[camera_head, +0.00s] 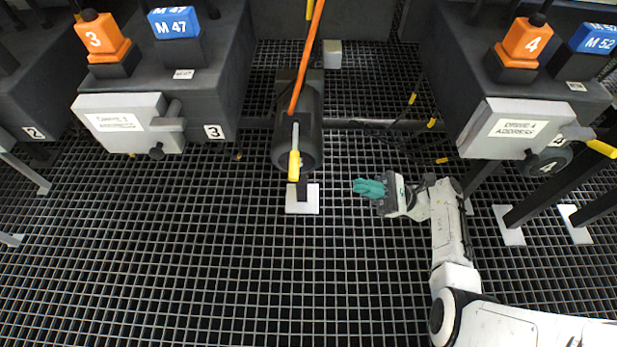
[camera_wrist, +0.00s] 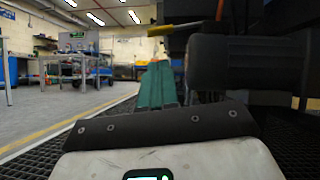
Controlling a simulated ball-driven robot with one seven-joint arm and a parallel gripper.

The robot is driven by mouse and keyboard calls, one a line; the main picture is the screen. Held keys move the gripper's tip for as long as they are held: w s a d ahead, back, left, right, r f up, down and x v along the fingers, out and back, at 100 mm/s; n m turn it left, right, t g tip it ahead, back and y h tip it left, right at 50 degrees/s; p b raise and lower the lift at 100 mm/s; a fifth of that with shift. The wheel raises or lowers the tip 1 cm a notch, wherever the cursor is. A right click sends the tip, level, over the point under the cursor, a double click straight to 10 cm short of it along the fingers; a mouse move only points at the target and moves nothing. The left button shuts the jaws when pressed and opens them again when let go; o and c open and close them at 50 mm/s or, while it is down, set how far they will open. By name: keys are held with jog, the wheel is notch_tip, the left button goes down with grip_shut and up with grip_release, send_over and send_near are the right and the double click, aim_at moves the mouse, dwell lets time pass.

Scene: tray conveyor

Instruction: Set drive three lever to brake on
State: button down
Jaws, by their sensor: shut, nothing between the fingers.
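A dark cylindrical motor (camera_head: 298,120) stands in the middle of the head view between the station marked 3 and the station marked 4. A grey lever with a yellow grip (camera_head: 294,165) lies along it, the grip toward the bottom of the picture. I read no number on this motor. My gripper (camera_head: 358,187), with teal fingers, is to the right of the grip and a little lower in the picture, apart from it. The fingers are shut and empty. In the wrist view the fingers (camera_wrist: 156,85) point ahead, with a dark ribbed cylinder (camera_wrist: 250,65) to their right.
A grey box (camera_head: 128,122) and number plate 3 (camera_head: 214,132) are at left. An orange cable (camera_head: 308,55) runs to the motor. Open grating (camera_head: 200,260) fills the lower left.

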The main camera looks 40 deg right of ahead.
jog(key=shift+r, duration=0.15)
jog(key=p, duration=0.3)
send_near(295, 151)
jog(key=a+r, duration=0.2)
jog(key=a, duration=0.4)
jog(key=shift+w, duration=0.2)
